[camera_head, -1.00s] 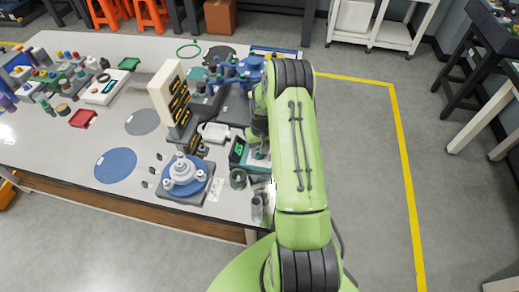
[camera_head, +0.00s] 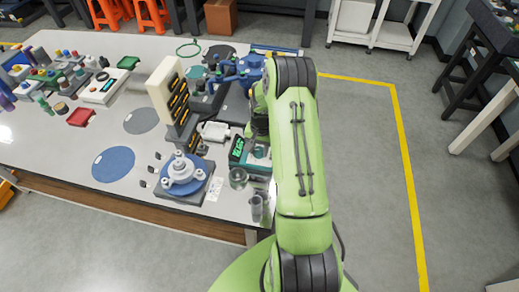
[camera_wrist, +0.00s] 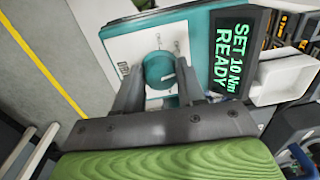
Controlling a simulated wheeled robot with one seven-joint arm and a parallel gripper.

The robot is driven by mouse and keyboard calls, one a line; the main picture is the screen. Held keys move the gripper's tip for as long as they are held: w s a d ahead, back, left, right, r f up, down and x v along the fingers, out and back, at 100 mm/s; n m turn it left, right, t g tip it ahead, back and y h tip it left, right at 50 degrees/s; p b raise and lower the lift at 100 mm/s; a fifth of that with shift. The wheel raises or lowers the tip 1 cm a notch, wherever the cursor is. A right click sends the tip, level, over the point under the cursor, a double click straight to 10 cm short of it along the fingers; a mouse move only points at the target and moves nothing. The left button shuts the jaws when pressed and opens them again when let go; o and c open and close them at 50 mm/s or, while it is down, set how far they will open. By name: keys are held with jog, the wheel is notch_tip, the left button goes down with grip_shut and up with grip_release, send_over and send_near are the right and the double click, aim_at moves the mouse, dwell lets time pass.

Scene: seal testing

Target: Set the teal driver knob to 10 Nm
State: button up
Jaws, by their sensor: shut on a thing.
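The teal driver knob (camera_wrist: 160,70) is round with a pale pointer line and sits on a white panel of a teal box (camera_wrist: 165,27). Beside it, the dark display (camera_wrist: 236,55) reads "SET 10 Nm READY" in green; it also shows in the head view (camera_head: 237,147). My gripper (camera_wrist: 159,80) is shut on the knob, with one grey finger on each side of it. In the head view, the teal knob (camera_head: 259,152) shows just left of my green arm, which hides much of the gripper.
A grey base with a blue disc and white fixture (camera_head: 183,172) stands left of the driver. A clear jar (camera_head: 238,178) and a small cup (camera_head: 256,207) are near the table's front edge. A cream rack (camera_head: 168,90) rises behind.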

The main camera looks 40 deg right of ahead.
aim_at(261, 151)
jog(key=shift+m, duration=0.9)
jog(key=o, duration=1.1)
jog(key=shift+c, duration=0.2)
jog(key=shift+r, duration=0.1)
notch_tip(261, 151, up, 16)
jog(key=p, duration=0.2)
jog(key=shift+s+d+f, duration=0.15)
jog(key=shift+s+f, duration=0.05)
jog(key=shift+s, duration=0.05)
